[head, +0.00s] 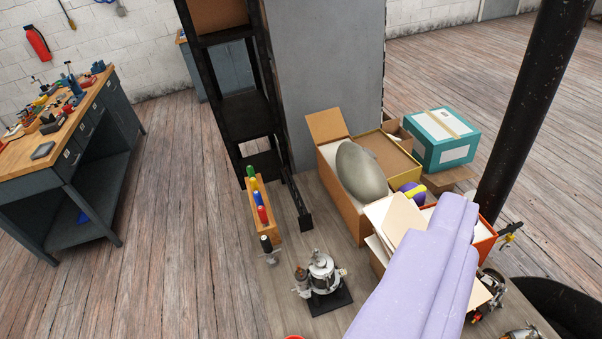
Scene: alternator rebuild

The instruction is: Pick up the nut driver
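Several tools with green, yellow, blue and red handles stand in a narrow wooden rack (272,222) on the wooden surface, left of centre. One of these handled tools, perhaps the red-handled one (262,214), may be the nut driver; I cannot tell which from here.
A metal device on a black base (330,301) and a small black-topped bottle (267,246) stand near the rack. Open cardboard boxes (343,208) and a teal box (440,139) are at right. A black pole (527,100) rises there. A workbench (22,156) is far left, past open floor.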

